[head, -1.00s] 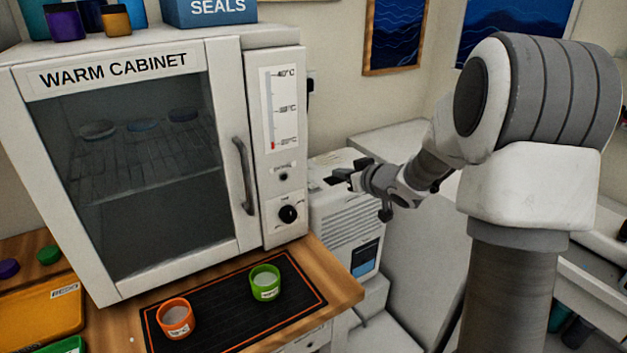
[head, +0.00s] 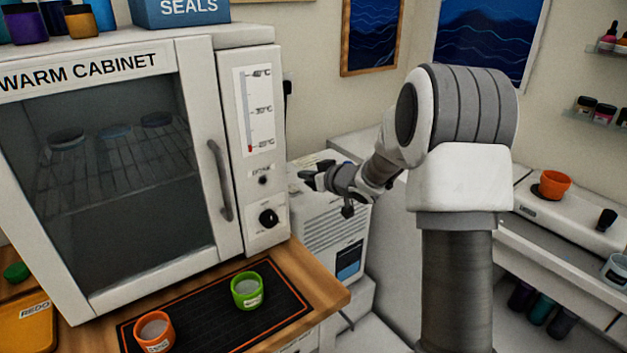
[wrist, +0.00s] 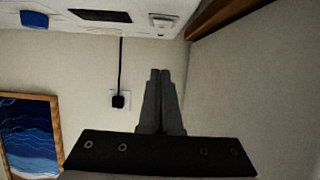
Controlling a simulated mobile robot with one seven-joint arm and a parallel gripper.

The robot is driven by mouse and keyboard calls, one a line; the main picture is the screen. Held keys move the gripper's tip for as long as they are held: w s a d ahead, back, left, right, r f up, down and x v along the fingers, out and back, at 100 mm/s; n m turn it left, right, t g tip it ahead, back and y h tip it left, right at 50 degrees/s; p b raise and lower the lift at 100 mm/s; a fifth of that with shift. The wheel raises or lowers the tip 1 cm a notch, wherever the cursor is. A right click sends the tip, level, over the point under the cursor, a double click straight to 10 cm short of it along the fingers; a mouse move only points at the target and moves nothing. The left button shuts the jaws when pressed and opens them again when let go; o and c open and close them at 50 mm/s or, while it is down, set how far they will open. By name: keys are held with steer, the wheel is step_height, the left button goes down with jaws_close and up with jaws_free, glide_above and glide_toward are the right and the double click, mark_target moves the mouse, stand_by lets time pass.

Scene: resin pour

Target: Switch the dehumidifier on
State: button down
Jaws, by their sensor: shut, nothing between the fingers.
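The dehumidifier (head: 335,232) is a white box with a slatted front and a blue-and-dark label, standing on the floor side just right of the warm cabinet. My gripper (head: 308,178) is over its top, partly covering it in the head view. In the wrist view, my gripper (wrist: 160,72) is shut with nothing between its fingers. A white surface along the upper edge of that view, seemingly the dehumidifier's top (wrist: 215,20), bears a small pale switch-like part (wrist: 153,18), a dark strip and a blue piece. The fingertips appear apart from the switch-like part. Whether it is on cannot be told.
The warm cabinet (head: 228,110) stands close on the left. Green (head: 247,291) and orange (head: 154,333) cups sit on a dark mat at the bench edge. A wall socket with a black plug (wrist: 119,101) and cord is behind. A white counter lies to the right.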

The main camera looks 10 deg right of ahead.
mark_target(299, 197)
steer(key=x, duration=0.3)
steer(key=shift+w+a+f, duration=0.15)
steer(key=shift+w+f, duration=0.1)
steer(key=shift+w, duration=0.05)
steer(key=shift+w+f+b, duration=0.25)
steer(key=shift+f+b, duration=0.5)
steer(key=shift+f, duration=0.45)
steer(key=shift+s+f, duration=0.15)
steer(key=shift+f, duration=0.65)
